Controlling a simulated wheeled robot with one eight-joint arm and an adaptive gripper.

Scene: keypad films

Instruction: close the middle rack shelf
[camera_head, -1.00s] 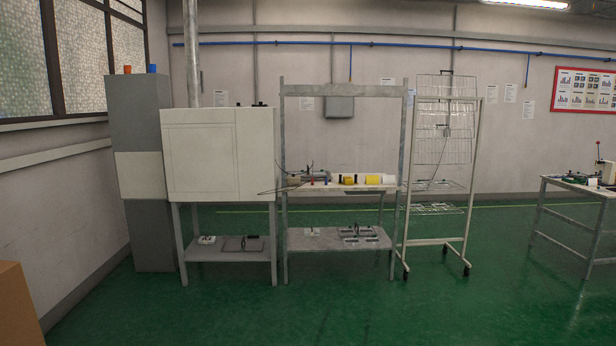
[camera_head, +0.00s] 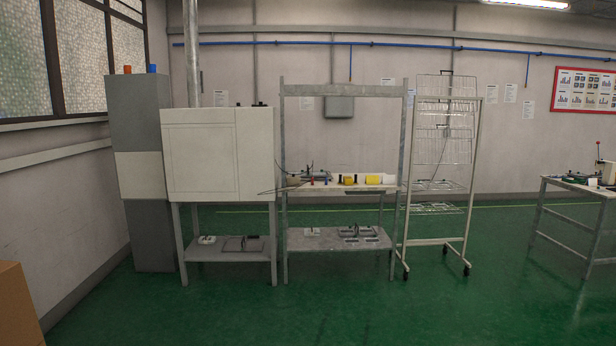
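The rack (camera_head: 474,180) is a pale wheeled frame right of centre, by the back wall. Its upper wire shelves (camera_head: 446,112) stand upright or steeply tilted and overlap, so I cannot separate them clearly. Two lower wire shelves lie about flat: one at mid height (camera_head: 436,185) and one just below it (camera_head: 436,208). I cannot tell for sure which shelf is the middle one. My gripper is not in view.
A workbench (camera_head: 330,187) with yellow rolls stands directly left of the rack. A white cabinet (camera_head: 205,155) on legs is further left. A table (camera_head: 570,185) stands at the far right. The green floor (camera_head: 400,310) in front is clear.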

